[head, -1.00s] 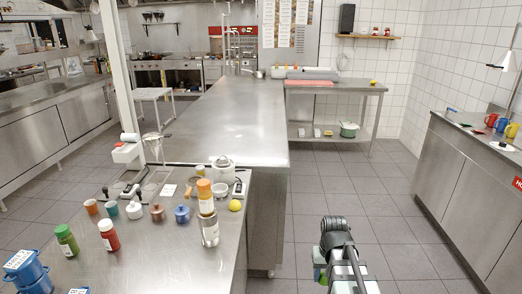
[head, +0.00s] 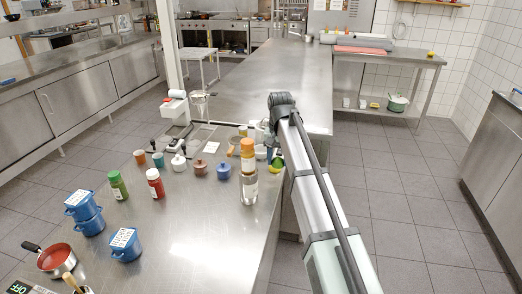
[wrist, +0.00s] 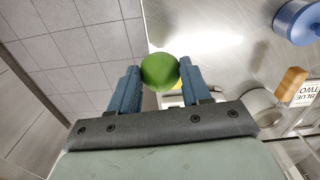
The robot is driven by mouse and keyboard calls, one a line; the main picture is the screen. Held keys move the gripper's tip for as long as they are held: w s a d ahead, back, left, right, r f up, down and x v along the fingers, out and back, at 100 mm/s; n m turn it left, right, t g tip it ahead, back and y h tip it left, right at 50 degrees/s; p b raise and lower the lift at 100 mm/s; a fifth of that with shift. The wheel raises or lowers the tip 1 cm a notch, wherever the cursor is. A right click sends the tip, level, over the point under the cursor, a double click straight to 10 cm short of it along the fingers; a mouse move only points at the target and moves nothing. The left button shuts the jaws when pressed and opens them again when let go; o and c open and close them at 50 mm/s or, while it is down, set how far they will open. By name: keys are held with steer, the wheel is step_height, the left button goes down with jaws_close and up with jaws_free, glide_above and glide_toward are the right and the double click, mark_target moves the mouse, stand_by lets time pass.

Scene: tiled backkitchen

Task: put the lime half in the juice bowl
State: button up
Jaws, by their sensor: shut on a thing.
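The lime half (wrist: 160,71) shows its round green skin in the wrist view. My gripper (wrist: 160,78) is shut on it, with a blue finger on each side, and holds it above the counter's right edge. In the head view the held lime (head: 277,161) is small and partly hidden by my arm. A white bowl (wrist: 258,107), which looks like the juice bowl, is to the right of my gripper in the wrist view. In the head view it is mostly hidden behind the orange-capped bottle and my arm.
A tall orange-capped bottle (head: 249,187) stands close left of my arm. Small pots, including a blue one (head: 223,170), stand left of it. Red (head: 155,184) and green (head: 118,186) bottles are nearer the front left.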

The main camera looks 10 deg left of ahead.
mark_target(261, 146)
steer(key=s+a+r, duration=0.1)
steer(key=a+r, duration=0.4)
steer(key=a, duration=0.4)
steer(key=shift+m, duration=0.4)
steer(key=w+f, duration=0.1)
steer(key=w, duration=0.2)
steer(key=w+f, duration=0.2)
steer(key=w, duration=0.1)
steer(key=w+f, duration=0.2)
steer(key=w, duration=0.2)
steer(key=shift+w+f, duration=0.1)
steer(key=w+f, duration=0.2)
steer(key=w, duration=0.1)
steer(key=shift+w+f, duration=0.2)
steer(key=shift+s+f, duration=0.1)
steer(key=shift+f, duration=0.4)
steer(key=shift+f, duration=0.2)
steer(key=o, duration=1.1)
steer(key=shift+s+d, duration=0.1)
steer(key=shift+s, duration=0.05)
steer(key=shift+o, duration=0.2)
step_height(261, 146, up, 13)
steer(key=shift+w+r, duration=0.15)
steer(key=shift+w, duration=0.05)
